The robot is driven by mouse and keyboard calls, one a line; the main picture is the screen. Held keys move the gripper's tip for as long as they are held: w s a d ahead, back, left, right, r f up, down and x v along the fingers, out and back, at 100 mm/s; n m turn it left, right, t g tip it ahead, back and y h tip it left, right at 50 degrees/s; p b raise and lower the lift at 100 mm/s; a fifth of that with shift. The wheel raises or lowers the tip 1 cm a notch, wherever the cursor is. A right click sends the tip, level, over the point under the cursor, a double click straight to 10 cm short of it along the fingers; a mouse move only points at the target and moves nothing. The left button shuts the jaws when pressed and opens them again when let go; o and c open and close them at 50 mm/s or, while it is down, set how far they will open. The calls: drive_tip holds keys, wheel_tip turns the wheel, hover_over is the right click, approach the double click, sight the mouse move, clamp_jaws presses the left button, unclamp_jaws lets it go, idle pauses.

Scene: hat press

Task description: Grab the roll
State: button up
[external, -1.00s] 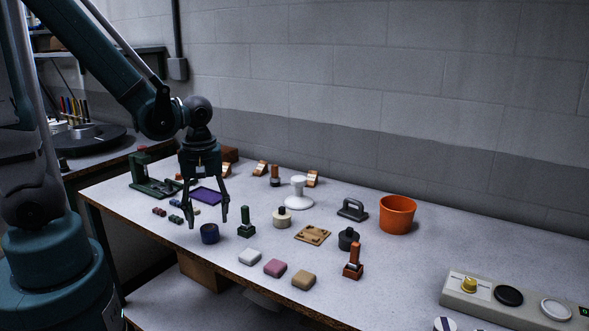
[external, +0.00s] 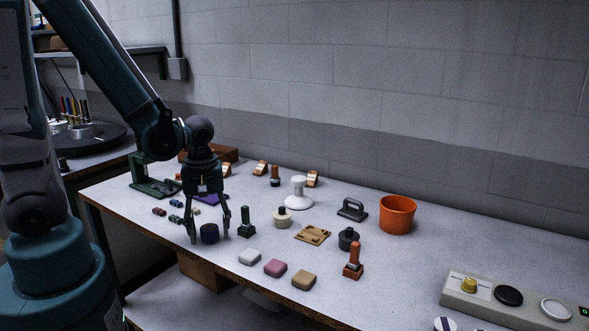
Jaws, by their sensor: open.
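I cannot tell whether either finger touches the roll.
A green stamp (external: 246,226) stands close to the right finger. White, pink and tan blocks (external: 274,268) lie along the front edge. A purple pad (external: 207,199) lies behind my gripper. An orange pot (external: 397,214) stands farther right.

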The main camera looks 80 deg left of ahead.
sight(209, 228)
idle(0.3)
drive_tip(key=c, duration=1)
drive_tip(key=shift+r, duration=0.15)
drive_tip(key=shift+r+p, duration=1.35)
drive_tip(key=shift+r, duration=3.5)
